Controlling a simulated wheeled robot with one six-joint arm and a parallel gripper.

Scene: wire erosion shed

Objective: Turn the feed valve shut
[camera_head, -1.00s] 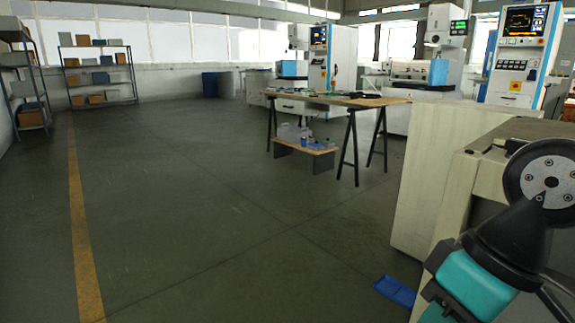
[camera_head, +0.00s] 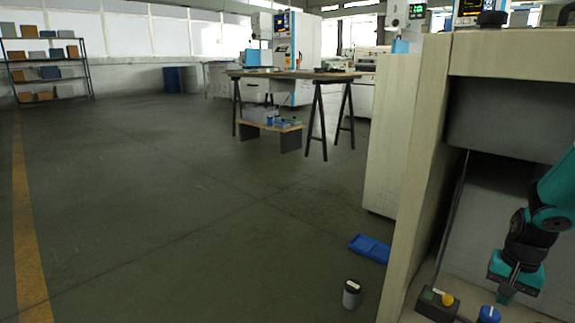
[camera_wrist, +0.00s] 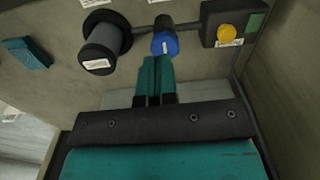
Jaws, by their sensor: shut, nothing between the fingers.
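A blue knob (camera_head: 488,314), likely the feed valve, shows at the bottom edge of the head view. My gripper (camera_head: 505,298) is low in the recess of a beige cabinet, just above and right of the knob. In the wrist view its teal fingers (camera_wrist: 155,66) are together and empty, with their tips close to the knob. I cannot tell whether they touch it.
A dark box with a yellow button (camera_wrist: 227,33) is right of the knob; a dark cylinder (camera_wrist: 101,50) is left. The beige cabinet (camera_head: 410,150) walls the recess. Floor at left is clear.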

